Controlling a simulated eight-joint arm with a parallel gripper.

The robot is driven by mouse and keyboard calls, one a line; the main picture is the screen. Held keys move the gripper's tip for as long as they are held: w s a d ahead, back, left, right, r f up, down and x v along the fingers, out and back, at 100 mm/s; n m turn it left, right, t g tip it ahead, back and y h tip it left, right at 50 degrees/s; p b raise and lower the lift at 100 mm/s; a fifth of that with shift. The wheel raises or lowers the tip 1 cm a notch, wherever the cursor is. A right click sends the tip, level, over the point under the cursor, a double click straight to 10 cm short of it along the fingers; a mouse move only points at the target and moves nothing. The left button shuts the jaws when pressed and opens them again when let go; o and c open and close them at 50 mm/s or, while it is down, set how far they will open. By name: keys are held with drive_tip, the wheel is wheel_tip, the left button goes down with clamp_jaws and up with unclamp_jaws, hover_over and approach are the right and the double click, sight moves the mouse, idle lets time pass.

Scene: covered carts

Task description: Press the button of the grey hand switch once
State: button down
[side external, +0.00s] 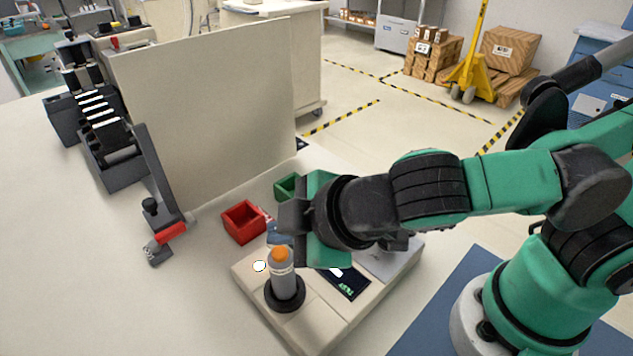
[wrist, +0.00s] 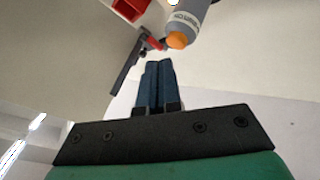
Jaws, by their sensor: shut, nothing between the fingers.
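The grey hand switch (side external: 284,280) stands upright in a black ring-shaped holder on a pale console, with its orange button (side external: 281,254) on top. In the wrist view the grey hand switch (wrist: 192,14) is cut off by the top edge, and its orange button (wrist: 177,40) shows just beyond and right of the fingertips. My gripper (side external: 274,236) is shut and empty, close behind the button in the side view. In the wrist view my gripper's two blue fingers (wrist: 158,63) lie together, with a visible gap to the button.
The pale console (side external: 320,323) carries a dark panel (side external: 347,283) and a round white spot beside the switch. A red bin (side external: 243,222) and a green bin (side external: 287,187) stand behind it. A tall beige partition (side external: 205,110) rises beyond. A lever device (side external: 160,215) is at left; the front-left table is clear.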

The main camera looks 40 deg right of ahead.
sight(287, 254)
drive_tip(key=shift+f, duration=0.15)
drive_tip(key=shift+f, duration=0.25)
drive_tip(key=shift+f, duration=0.4)
idle(0.8)
drive_tip(key=shift+r, duration=0.8)
drive_tip(key=shift+r, duration=2.5)
drive_tip(key=shift+d, duration=0.1)
